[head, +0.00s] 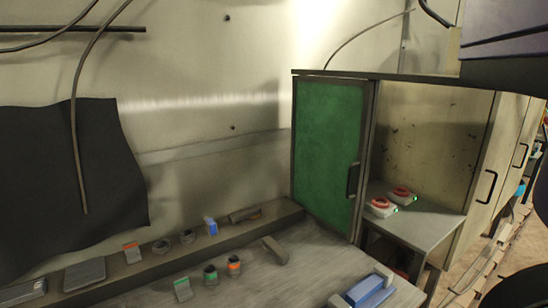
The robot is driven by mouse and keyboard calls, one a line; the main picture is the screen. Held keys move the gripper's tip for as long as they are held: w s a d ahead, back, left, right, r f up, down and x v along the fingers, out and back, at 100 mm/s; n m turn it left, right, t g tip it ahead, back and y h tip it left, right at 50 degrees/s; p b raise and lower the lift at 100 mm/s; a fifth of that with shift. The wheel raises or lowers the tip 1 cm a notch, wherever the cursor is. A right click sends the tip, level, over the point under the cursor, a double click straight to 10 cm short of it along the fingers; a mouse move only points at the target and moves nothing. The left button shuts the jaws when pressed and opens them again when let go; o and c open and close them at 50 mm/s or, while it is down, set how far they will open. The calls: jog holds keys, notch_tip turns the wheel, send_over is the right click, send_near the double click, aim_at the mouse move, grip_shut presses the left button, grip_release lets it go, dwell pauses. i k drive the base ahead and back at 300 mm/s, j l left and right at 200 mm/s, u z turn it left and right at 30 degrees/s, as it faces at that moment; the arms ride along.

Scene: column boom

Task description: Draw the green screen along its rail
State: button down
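The green screen (322,140) is an upright panel in a dark frame, at the middle right of the head view. It stands at the left end of a dark rail (425,79), which runs to the right above an open bay. A dark upright handle (353,180) sits on the screen's right edge. The bay to the right of the screen is uncovered. My gripper is not seen; a dark body at the upper right hides the rail's right part and may be my arm.
A grey shelf (425,228) in the bay holds two white devices with red rings (381,207) (402,195). A workbench (250,285) in front carries several small items and a blue block (368,290). Pale cabinet doors with dark handles (487,186) stand at the right.

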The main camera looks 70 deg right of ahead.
aim_at(331, 118)
jog(key=z, duration=1.7)
jog(key=k, duration=0.25)
